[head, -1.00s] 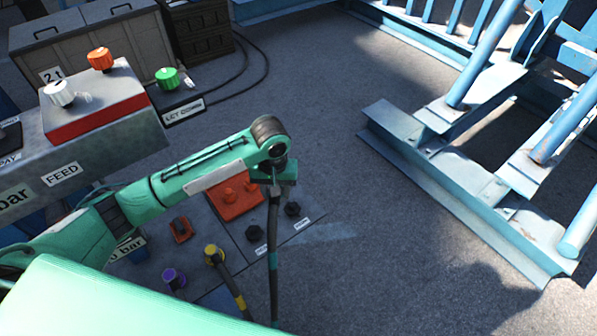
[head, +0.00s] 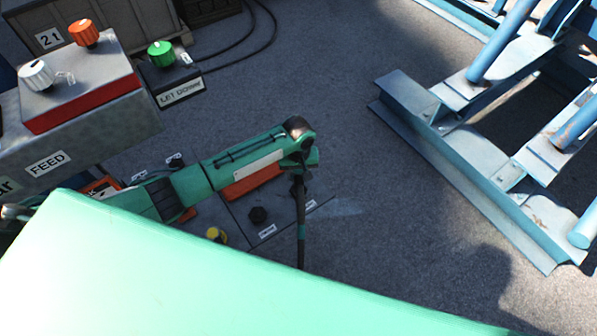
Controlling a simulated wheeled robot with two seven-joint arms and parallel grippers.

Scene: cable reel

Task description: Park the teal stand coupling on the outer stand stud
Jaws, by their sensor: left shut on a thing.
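My left gripper (head: 299,180) is at the end of the green arm, over the grey panel, and points down. It is shut on the teal stand coupling, which is mostly hidden in the jaws. Its dark hose with a teal band (head: 301,231) hangs below the gripper. One black stand stud (head: 258,215) with a small white label stands on the panel, left of the hose. The other stud is hidden behind the gripper and hose. I cannot tell whether the coupling touches it. My right gripper is not in view.
An orange block (head: 252,184) sits on the panel behind my arm. A yellow coupling (head: 216,235) is to the left. A blue steel frame (head: 455,180) is right. Floor between is clear.

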